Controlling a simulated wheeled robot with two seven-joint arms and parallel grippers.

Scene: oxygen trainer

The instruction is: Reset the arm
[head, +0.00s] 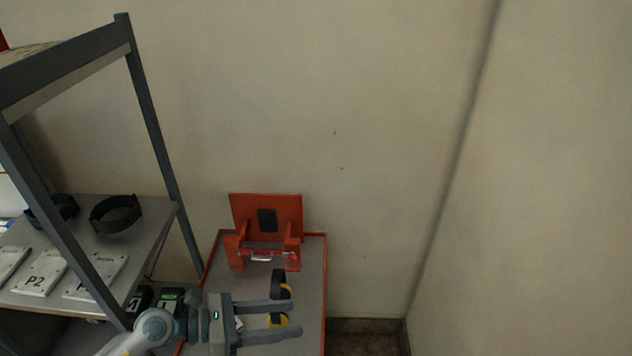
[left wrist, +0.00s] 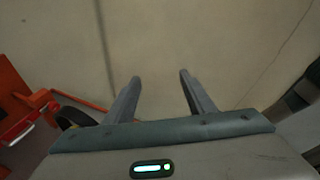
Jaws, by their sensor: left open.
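My left gripper (head: 292,318) is open, its two fingers spread and pointing right over the red-edged table (head: 313,270) in the head view. Nothing is between the fingers. In the left wrist view the open fingers (left wrist: 160,90) point at the bare wall. A black and yellow item (head: 279,282) lies on the table by the fingers, partly hidden by them. It also shows behind the fingers at the left of the left wrist view (left wrist: 72,117). My right gripper is not in view.
A red stand (head: 265,213) with a dark pad and a clear tube is at the table's back. A grey metal shelf (head: 160,215) at left holds black straps (head: 115,213) and white labelled plates (head: 42,272). Walls close in behind and right.

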